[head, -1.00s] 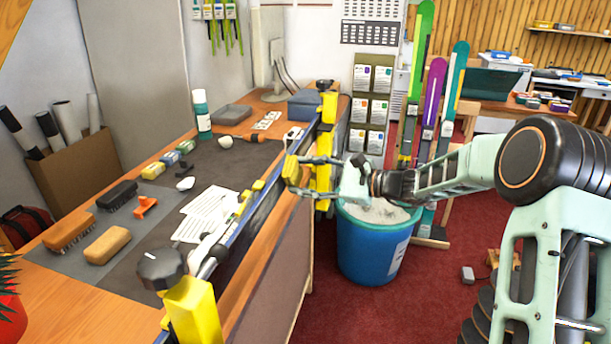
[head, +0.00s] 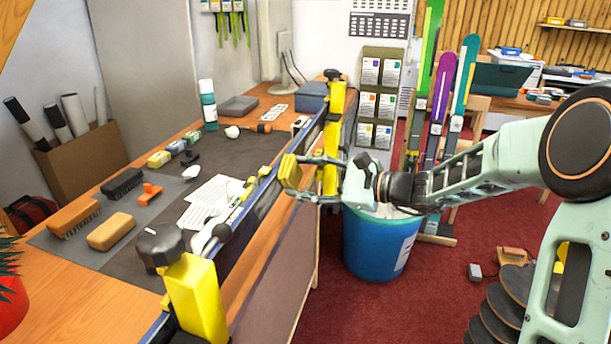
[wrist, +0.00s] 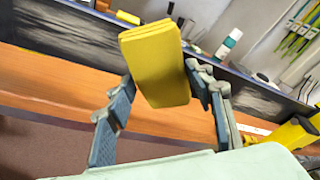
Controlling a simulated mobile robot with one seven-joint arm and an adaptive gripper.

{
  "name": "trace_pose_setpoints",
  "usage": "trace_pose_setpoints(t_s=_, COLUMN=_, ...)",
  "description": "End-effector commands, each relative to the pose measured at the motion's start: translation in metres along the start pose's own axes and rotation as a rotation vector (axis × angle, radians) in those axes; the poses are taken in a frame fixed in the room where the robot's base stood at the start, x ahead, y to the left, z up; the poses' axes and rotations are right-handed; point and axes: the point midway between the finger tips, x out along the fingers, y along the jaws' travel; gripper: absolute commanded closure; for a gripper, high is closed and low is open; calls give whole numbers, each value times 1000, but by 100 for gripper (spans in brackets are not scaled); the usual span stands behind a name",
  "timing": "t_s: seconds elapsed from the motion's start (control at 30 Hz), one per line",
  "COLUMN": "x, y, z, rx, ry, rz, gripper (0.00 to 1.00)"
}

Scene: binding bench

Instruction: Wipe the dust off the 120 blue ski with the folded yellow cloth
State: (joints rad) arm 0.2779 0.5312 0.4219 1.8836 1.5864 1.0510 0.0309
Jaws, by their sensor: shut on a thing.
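The blue ski (head: 262,208) is clamped on its edge along the front of the bench. In the wrist view the ski (wrist: 60,32) is a dark band with a blue upper edge and grey dusty patches. My gripper (head: 306,176) is shut on the folded yellow cloth (head: 291,172), in front of the ski's outer side. In the wrist view the cloth (wrist: 157,68) stands out between the two fingers and overlaps the ski behind it. I cannot tell whether cloth and ski touch. The ski's number is not readable.
Yellow clamps (head: 196,298) hold the ski near and far. A blue bin (head: 376,248) stands under my gripper. The bench top carries brushes (head: 122,183), papers (head: 214,196) and a bottle (head: 208,104). Upright skis (head: 440,108) stand behind the bin.

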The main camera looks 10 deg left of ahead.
Motion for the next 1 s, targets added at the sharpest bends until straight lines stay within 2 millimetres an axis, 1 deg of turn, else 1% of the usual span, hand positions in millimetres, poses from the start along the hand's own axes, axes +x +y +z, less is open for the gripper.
trace_pose_setpoints(t_s=0.1, x=-1, y=6, z=5, rx=-1, ry=-2, rz=1, gripper=71)
trace_pose_setpoints(t_s=0.27, x=-2, y=9, z=7, rx=-2, ry=-2, rz=1, gripper=71)
trace_pose_setpoints(t_s=0.6, x=-6, y=31, z=25, rx=-2, ry=-1, rz=2, gripper=71)
trace_pose_setpoints(t_s=0.87, x=-8, y=37, z=31, rx=-1, ry=-2, rz=1, gripper=71)
trace_pose_setpoints(t_s=1.0, x=-10, y=46, z=37, rx=-2, ry=-3, rz=2, gripper=71)
